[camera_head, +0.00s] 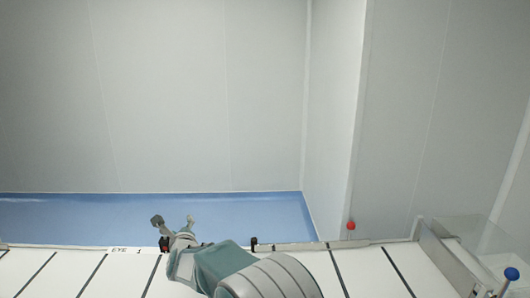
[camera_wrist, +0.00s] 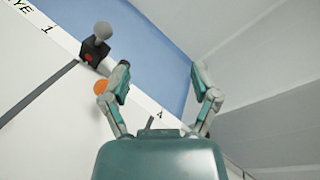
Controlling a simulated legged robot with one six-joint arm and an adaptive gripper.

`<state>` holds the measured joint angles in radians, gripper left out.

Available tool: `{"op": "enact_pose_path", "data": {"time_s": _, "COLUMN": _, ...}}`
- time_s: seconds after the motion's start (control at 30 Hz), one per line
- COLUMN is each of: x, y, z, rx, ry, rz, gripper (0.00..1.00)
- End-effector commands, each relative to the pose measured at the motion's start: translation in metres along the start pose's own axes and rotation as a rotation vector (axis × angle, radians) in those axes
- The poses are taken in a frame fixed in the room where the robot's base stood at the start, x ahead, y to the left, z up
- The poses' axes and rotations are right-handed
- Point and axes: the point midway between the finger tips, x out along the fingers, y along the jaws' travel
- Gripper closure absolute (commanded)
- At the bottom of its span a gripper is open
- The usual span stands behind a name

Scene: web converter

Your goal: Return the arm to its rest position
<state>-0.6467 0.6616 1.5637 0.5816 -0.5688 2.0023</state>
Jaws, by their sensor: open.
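My gripper (camera_head: 187,228) is at the end of my teal and grey arm, low in the middle of the head view, over the back edge of the white panel (camera_head: 28,265). In the wrist view its two fingers (camera_wrist: 162,80) are spread wide apart with nothing between them. The left finger appears close to a small dark box with a grey ball-topped lever (camera_wrist: 101,30); whether they touch cannot be told. The lever also shows in the head view (camera_head: 157,220). My arm's lower links are cut off by the frame's bottom edge.
An orange disc (camera_wrist: 100,87) is beside the left finger. A red ball-topped lever (camera_head: 350,225) stands on the panel's back edge. A blue ball knob (camera_head: 511,273) and a clear guard (camera_head: 465,235) are at right. Beyond are blue floor (camera_head: 80,212) and grey walls; the air above is clear.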

Motion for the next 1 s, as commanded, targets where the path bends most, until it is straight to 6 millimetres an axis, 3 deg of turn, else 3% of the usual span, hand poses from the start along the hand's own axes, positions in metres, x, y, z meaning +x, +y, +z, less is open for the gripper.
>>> {"op": "enact_pose_path", "data": {"time_s": 0.03, "x": -0.008, "y": -0.019, "z": 0.002, "rx": -0.059, "ry": 0.008, "rz": 0.014, "gripper": 0.22}}
{"op": "enact_pose_path", "data": {"time_s": 0.1, "x": -0.019, "y": -0.037, "z": 0.002, "rx": -0.149, "ry": 0.022, "rz": 0.043, "gripper": 0.22}}
{"op": "enact_pose_path", "data": {"time_s": 0.27, "x": -0.05, "y": -0.078, "z": -0.001, "rx": -0.359, "ry": 0.048, "rz": 0.112, "gripper": 0.22}}
{"op": "enact_pose_path", "data": {"time_s": 0.5, "x": -0.108, "y": -0.129, "z": -0.014, "rx": -0.675, "ry": 0.079, "rz": 0.226, "gripper": 0.22}}
{"op": "enact_pose_path", "data": {"time_s": 0.73, "x": -0.174, "y": -0.165, "z": -0.035, "rx": -0.972, "ry": 0.098, "rz": 0.349, "gripper": 0.22}}
{"op": "enact_pose_path", "data": {"time_s": 1.0, "x": -0.261, "y": -0.191, "z": -0.067, "rx": -1.309, "ry": 0.106, "rz": 0.52, "gripper": 0.22}}
